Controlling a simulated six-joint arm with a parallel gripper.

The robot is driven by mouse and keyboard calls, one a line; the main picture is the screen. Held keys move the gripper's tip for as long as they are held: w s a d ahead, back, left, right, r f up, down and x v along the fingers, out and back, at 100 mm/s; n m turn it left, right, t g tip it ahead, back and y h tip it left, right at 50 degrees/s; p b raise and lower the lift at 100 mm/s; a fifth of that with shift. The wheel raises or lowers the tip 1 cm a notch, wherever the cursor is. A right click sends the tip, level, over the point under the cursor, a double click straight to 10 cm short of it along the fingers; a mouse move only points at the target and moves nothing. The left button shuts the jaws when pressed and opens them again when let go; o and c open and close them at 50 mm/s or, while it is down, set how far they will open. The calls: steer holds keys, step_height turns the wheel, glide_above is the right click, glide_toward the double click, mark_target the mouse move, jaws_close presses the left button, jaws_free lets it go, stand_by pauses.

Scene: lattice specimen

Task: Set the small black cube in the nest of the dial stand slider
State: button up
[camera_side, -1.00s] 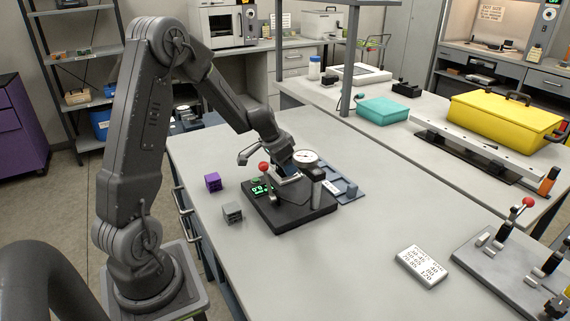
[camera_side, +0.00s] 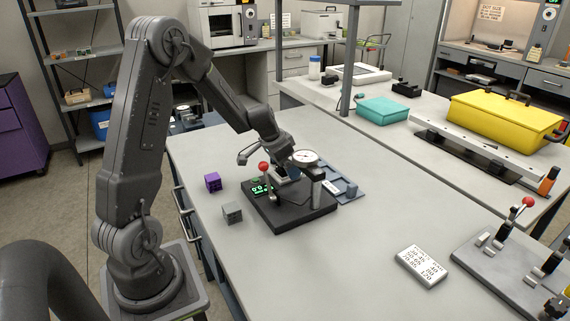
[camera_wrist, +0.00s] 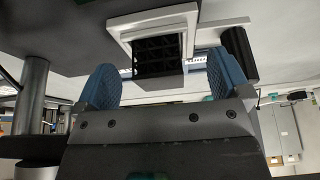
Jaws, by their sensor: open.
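The small black cube (camera_wrist: 158,54), with an open lattice face, shows in the wrist view within the pale square frame of the slider nest (camera_wrist: 188,18). I cannot tell whether it sits fully down. My gripper (camera_wrist: 163,82) is open, its blue fingers on either side of the cube with gaps between. In the side view my gripper (camera_side: 284,164) is low over the dial stand (camera_side: 292,217), which has a black base, a round white dial (camera_side: 304,156), a red-knobbed lever (camera_side: 264,166) and a lit green display. The cube cannot be made out in the side view.
A purple cube (camera_side: 212,182) and a grey cube (camera_side: 232,213) stand left of the dial stand. A blue-grey tray (camera_side: 349,192) lies behind it. A white label block (camera_side: 421,266) and a lever fixture (camera_side: 500,262) are at right. The bench front is clear.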

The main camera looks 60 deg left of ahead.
steer(key=shift+v, duration=2.55)
steer(key=v, duration=1.3)
steer(key=shift+s+r, duration=0.2)
steer(key=shift+r, duration=0.1)
steer(key=s+d, duration=0.7)
steer(key=d, duration=0.4)
steer(key=s+d+t, duration=0.1)
steer(key=s+d, duration=0.6)
steer(key=d, duration=0.5)
steer(key=shift+d+f, duration=0.15)
steer(key=shift+f, duration=0.25)
